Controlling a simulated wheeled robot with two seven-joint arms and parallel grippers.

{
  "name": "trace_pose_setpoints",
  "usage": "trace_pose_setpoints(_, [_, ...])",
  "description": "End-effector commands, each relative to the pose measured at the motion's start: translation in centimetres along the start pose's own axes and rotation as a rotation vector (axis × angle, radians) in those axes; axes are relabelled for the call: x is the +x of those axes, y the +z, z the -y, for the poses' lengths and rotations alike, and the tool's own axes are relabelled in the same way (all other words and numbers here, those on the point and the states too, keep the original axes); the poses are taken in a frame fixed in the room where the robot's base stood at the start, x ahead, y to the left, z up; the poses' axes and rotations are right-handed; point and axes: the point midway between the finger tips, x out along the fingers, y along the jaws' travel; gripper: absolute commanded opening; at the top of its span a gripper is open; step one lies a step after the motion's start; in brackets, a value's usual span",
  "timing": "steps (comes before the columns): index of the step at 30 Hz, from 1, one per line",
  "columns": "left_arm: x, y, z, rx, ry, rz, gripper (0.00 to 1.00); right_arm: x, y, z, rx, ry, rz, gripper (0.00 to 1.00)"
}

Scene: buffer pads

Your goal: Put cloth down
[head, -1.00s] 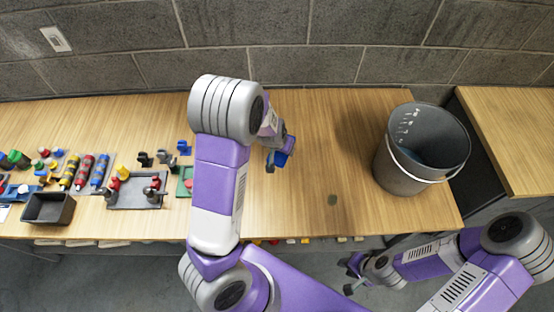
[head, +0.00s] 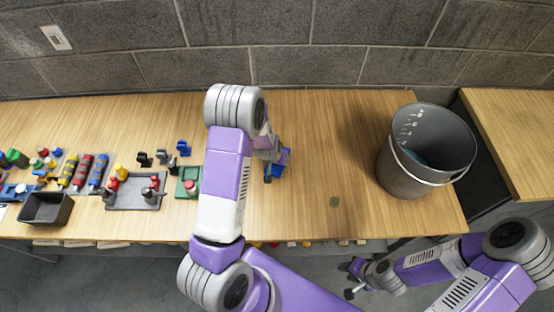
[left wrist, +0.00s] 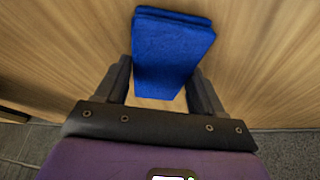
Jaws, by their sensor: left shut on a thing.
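The blue cloth (left wrist: 172,55) is a folded rectangular pad between the two dark fingers in the left wrist view. In the head view a small part of the cloth (head: 283,158) shows beside my left gripper (head: 272,170), over the middle of the wooden table. My left gripper (left wrist: 165,90) is shut on the cloth. I cannot tell whether the cloth touches the table. My left forearm hides part of the table. My right gripper (head: 351,279) is empty with its fingers apart, in front of the table's edge at lower right.
A grey bucket (head: 403,172) stands on the table's right side. At left are a black bin (head: 46,208), several coloured bottles, a grey tray (head: 133,195) and a green block (head: 183,186). The table (head: 335,150) is clear between the left gripper and bucket, apart from a dark spot.

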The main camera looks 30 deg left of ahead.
Motion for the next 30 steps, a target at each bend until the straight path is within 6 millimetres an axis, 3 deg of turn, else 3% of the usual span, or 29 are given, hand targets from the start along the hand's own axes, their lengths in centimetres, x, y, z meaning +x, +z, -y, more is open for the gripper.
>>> trace_pose_setpoints(9, [0.4,0.1,0.0,0.001,0.0,-0.001,0.35,0.5,0.0,-0.2,0.0,0.0,0.0,0.35])
trace_pose_setpoints(10, [0.3,0.1,0.0,0.001,0.0,-0.001,0.73,0.3,0.0,-0.1,0.0,0.0,0.0,0.35])
trace_pose_setpoints(14, [0.2,0.0,0.0,0.001,0.0,-0.001,0.93,0.3,0.0,-0.1,0.0,0.0,0.0,0.35])
trace_pose_setpoints(25, [-0.2,-0.1,0.0,0.001,0.0,-0.001,0.94,-0.1,0.0,0.0,0.0,0.0,0.0,0.35])
trace_pose_setpoints(30, [-2.8,-0.3,-0.1,0.001,0.001,-0.004,0.94,-0.6,0.0,0.2,0.0,0.0,0.0,0.35])
